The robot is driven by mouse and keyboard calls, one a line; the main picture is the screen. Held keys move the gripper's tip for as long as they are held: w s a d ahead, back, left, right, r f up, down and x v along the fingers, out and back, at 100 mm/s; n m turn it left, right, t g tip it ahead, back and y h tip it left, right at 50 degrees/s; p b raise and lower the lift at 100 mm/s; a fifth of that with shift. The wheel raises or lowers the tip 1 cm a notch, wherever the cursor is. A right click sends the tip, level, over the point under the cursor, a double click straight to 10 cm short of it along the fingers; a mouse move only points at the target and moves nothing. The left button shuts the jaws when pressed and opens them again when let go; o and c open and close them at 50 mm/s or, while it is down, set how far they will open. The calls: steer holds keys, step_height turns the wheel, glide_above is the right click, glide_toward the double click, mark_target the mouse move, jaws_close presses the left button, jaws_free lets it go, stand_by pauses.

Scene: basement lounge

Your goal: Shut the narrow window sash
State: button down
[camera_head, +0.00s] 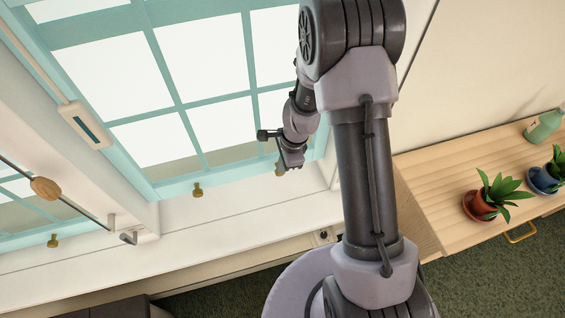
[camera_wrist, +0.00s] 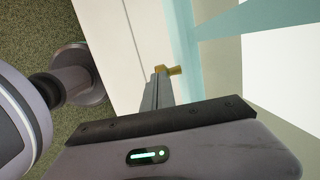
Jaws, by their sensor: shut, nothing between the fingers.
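A teal-framed window (camera_head: 178,108) with several white panes fills the upper left of the head view. A second teal-framed section (camera_head: 22,222) shows at the lower left; I cannot tell for sure which is the narrow sash. Brass knobs sit along the lower rails, one at the middle (camera_head: 197,189) and one at the far left (camera_head: 53,240). My gripper (camera_head: 291,165) is shut and empty at the window's lower right, by a third brass knob (camera_head: 279,169). In the wrist view a brass knob (camera_wrist: 175,70) shows right at my fingertips (camera_wrist: 160,72); contact is unclear.
A white sill (camera_head: 205,220) runs below the window. A rail with a wooden disc (camera_head: 45,188) and a pale box (camera_head: 84,124) are at the left.

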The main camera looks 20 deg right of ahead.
step_height(320, 180, down, 9)
steer(key=b, duration=0.6)
steer(key=shift+f, duration=0.2)
steer(key=shift+s+f+b, duration=0.1)
steer(key=shift+s+b, duration=0.1)
steer(key=shift+b, duration=0.2)
steer(key=shift+s, duration=0.1)
steer(key=s+a+r+n+t+p, duration=0.1)
steer(key=s+r+n+p, duration=0.2)
steer(key=r, duration=1.2)
steer(key=s+a+r+n+t+p, duration=0.15)
steer(key=r+p, duration=0.35)
steer(key=r, duration=1)
steer(key=s+a+r+n+t, duration=0.2)
steer(key=s+r+n, duration=0.7)
steer(key=s, duration=0.7)
step_height(320, 180, up, 2)
steer(key=shift+a+r+b, duration=0.1)
steer(key=shift+a+b, duration=0.2)
steer(key=shift+a, duration=0.05)
